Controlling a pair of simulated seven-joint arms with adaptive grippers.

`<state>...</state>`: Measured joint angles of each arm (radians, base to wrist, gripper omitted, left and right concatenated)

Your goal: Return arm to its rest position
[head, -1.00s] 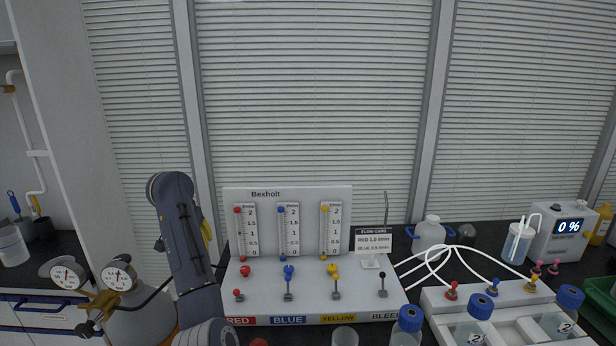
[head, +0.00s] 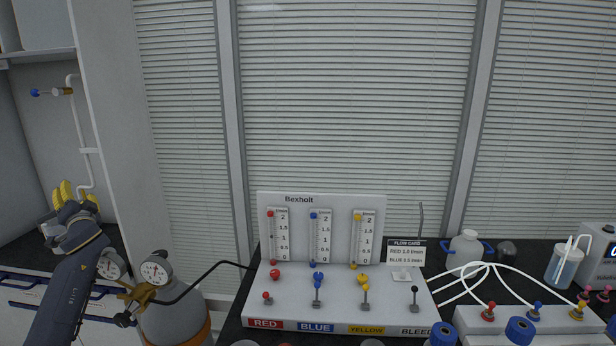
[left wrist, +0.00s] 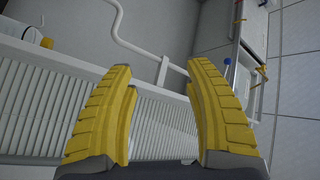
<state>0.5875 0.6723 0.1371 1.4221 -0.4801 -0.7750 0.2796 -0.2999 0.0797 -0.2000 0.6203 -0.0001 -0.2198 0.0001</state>
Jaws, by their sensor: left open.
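My left gripper (head: 72,194) has yellow fingers and stands at the far left of the head view, raised in front of the left-hand counter and fume-cupboard opening. Its arm comes up from the lower left and partly covers one gauge. In the left wrist view my left gripper (left wrist: 160,80) is open, with its two yellow fingers wide apart and nothing between them. Behind them are a white pipe (left wrist: 135,45) and a ribbed white panel (left wrist: 40,110). My right gripper is not in view.
A gas cylinder (head: 175,325) with two gauges (head: 156,268) stands right of my left arm. The Bexholt flow panel (head: 320,275) with several valves and levers is at the centre. Tubing, a white rack (head: 470,322) and blue-capped bottles (head: 519,330) are at the right.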

